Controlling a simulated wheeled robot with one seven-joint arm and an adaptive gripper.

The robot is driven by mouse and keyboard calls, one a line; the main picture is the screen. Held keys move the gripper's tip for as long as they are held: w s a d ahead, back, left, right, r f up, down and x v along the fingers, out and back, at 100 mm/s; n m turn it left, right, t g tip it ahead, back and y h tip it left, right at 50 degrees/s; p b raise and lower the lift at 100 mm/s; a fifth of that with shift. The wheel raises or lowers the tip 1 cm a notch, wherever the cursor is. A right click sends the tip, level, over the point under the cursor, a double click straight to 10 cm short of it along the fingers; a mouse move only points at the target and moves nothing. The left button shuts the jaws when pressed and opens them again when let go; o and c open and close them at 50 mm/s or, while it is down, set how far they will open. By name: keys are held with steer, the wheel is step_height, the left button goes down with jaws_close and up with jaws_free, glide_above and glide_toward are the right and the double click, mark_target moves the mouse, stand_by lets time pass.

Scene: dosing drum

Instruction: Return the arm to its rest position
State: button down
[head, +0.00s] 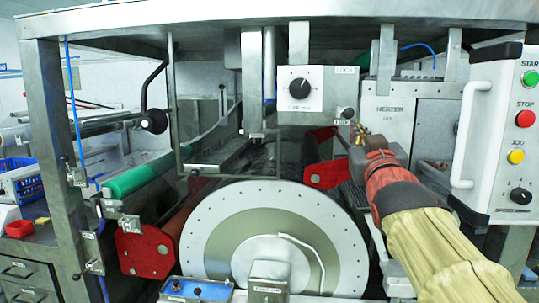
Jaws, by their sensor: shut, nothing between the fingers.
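My arm, in a beige sleeve with a dark band and a red section (388,178), reaches from the lower right up toward the middle of the head view. My gripper (350,132) is at its far end, small and partly hidden by the arm. It is shut with nothing seen in it. It shows just below the small labelled box beside the dial panel (300,88); whether it touches anything there I cannot tell. The large white drum disc (215,235) stands to the lower left of the arm.
A white control box (492,130) with a handle and coloured buttons stands close right of my arm. Steel frame posts (50,130) and an overhead beam (200,18) enclose the machine. A green roller (140,178) and red brackets (145,252) are at left. A blue box (197,291) is in front.

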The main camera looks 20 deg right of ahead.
steer(key=s+a+f+g+y, duration=0.1)
steer(key=f+g, duration=0.1)
steer(key=f, duration=0.6)
steer(key=s+a+f+m+g+y, duration=0.1)
steer(key=s+f+g, duration=0.15)
steer(key=f, duration=0.45)
steer(key=a+f+g+y, duration=0.1)
steer(key=f+g, duration=0.2)
steer(key=f, duration=0.5)
steer(key=s+a+f+n+g+y+p, duration=0.2)
steer(key=s+a+f, duration=0.4)
steer(key=a, duration=0.5)
steer(key=s+a+f+n+g+y+p, duration=0.2)
steer(key=s+a+f+g+y+p, duration=0.1)
steer(key=s+a+f, duration=0.4)
steer(key=shift+s+a+f+n+y+p, duration=0.3)
steer(key=shift+s+a+y+p, duration=0.95)
steer(key=shift+a, duration=1)
